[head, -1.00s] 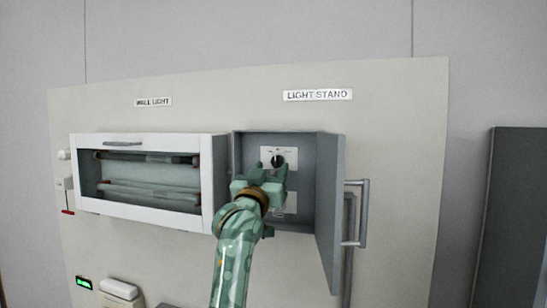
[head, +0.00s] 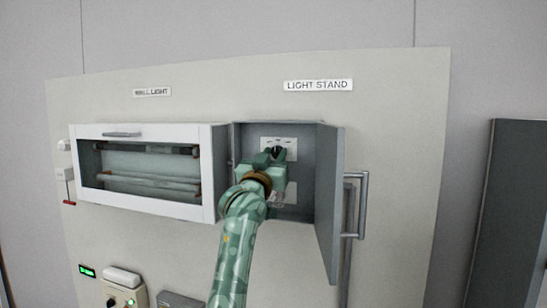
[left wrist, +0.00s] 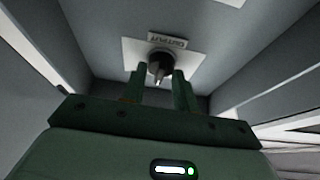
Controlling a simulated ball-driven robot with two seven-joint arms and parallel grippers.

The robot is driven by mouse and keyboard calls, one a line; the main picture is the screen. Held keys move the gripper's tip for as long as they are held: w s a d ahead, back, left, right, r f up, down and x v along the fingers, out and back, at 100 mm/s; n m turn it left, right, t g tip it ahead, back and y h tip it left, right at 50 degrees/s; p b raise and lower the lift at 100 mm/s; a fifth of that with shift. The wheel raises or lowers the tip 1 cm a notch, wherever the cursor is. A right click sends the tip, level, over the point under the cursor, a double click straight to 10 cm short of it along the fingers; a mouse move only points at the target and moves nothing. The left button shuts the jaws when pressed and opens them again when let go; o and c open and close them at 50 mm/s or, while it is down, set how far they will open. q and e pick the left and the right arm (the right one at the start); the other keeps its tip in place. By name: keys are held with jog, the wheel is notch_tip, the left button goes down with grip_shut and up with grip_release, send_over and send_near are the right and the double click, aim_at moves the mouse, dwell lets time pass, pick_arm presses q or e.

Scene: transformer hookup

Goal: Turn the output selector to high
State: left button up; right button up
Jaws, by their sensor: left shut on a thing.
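The output selector is a dark knob (left wrist: 160,64) on a white plate (left wrist: 193,57) inside the open grey box under the LIGHT STAND label (head: 318,85). In the left wrist view a small plate reading OUTPUT (left wrist: 167,41) sits beside the knob, upside down. My left gripper (left wrist: 159,72) is shut on the knob, one finger on each side. In the head view my left gripper (head: 272,156) covers most of the knob, so its pointer setting cannot be read. My right gripper is not in view.
The box door (head: 330,200) stands open at the right, with a metal handle (head: 363,205). A white-framed window case (head: 140,170) under the WALL LIGHT label (head: 152,92) adjoins at the left. A green display (head: 87,271) and a switch unit (head: 122,285) are below.

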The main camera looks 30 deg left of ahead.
pick_arm(q)
jog(key=shift+m, duration=0.3)
jog(key=m+h, duration=0.1)
jog(key=m, duration=0.1)
jog(key=m+h, duration=0.2)
jog(key=m, duration=0.1)
jog(key=shift+a, duration=0.2)
jog(key=shift+m+g+h, duration=0.2)
jog(key=shift+m+h, duration=0.5)
jog(key=shift+m, duration=0.95)
jog(key=shift+m+g+h, duration=0.2)
jog(key=shift+m+h, duration=0.5)
jog(key=shift+m, duration=0.95)
jog(key=o, duration=1)
jog(key=shift+c, duration=0.2)
